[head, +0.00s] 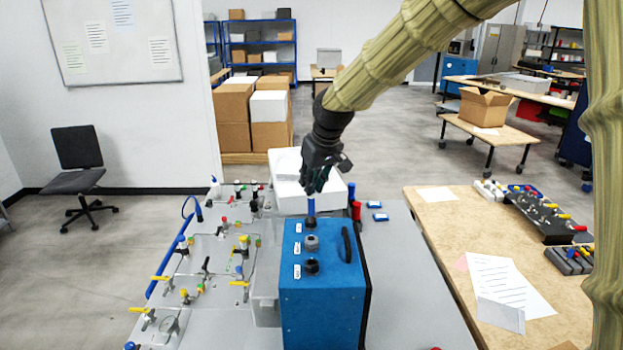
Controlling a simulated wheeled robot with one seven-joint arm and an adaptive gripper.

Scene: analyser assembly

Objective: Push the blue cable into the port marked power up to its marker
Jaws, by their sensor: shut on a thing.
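The blue analyser box (322,312) stands on the grey table, with a black handle on its top. My gripper (315,188) is above the far port, pointing down and shut on the blue cable (310,206). The cable is upright, its lower end at the far port. I cannot tell how deep it sits, and no marker can be made out.
A panel of valves and tubing (205,262) lies left of the box. A wooden table (450,235) with papers and tools is farther right. Grey tabletop (400,270) right of the box is clear.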

